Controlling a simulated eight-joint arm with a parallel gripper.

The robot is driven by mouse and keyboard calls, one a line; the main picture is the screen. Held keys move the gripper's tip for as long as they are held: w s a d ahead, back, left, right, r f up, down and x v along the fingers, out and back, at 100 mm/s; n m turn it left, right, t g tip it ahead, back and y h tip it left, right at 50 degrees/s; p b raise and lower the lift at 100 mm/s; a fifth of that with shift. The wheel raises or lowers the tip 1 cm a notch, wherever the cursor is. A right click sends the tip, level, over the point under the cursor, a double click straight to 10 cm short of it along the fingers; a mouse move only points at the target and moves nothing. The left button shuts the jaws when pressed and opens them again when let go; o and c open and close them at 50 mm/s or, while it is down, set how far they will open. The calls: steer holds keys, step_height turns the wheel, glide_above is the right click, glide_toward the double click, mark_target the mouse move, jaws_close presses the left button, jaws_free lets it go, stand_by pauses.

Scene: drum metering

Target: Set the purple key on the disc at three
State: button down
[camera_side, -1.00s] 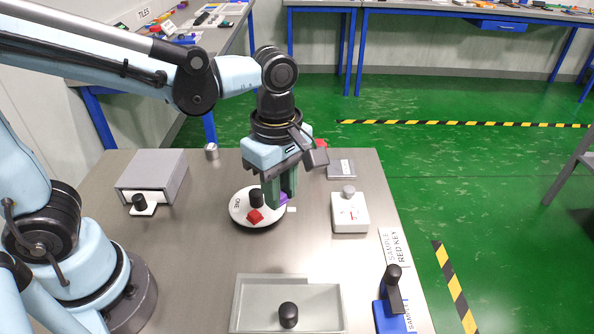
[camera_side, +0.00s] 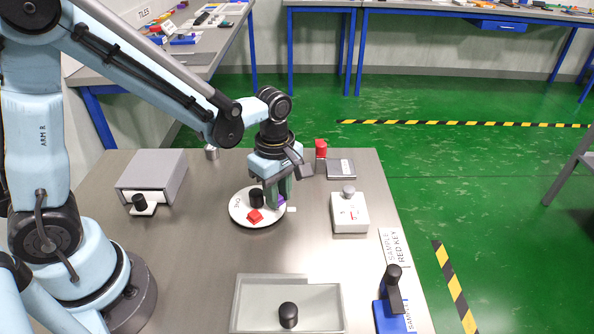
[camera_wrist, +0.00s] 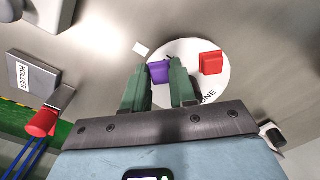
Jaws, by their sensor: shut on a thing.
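The purple key (camera_side: 281,200) is at the disc's right edge in the side view. My gripper (camera_side: 278,190) points down there and is shut on it. The word ONE shows partly on the disc (camera_wrist: 212,85). I cannot tell whether the purple key touches the disc.
A small white tag (camera_side: 291,209) lies just right of the disc. A white box with a grey knob (camera_side: 350,212) stands further right. A red cylinder (camera_side: 320,148) and a grey holder plate (camera_side: 341,168) are behind.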

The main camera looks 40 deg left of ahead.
steer(key=shift+f, duration=0.1)
steer(key=c, duration=0.9)
jaws_free()
steer(key=shift+f, duration=0.1)
step_height(320, 180, up, 12)
steer(key=s+a+m+t, duration=0.1)
steer(key=s+m+t, duration=0.1)
steer(key=m, duration=0.4)
steer(key=s+a+m+t, duration=0.1)
steer(key=s+m+t, duration=0.1)
steer(key=m, duration=0.4)
steer(key=s+a+m+t, duration=0.1)
steer(key=a+m+t, duration=0.1)
steer(key=m, duration=0.4)
steer(key=shift+s+t, duration=0.4)
steer(key=shift+t, duration=0.2)
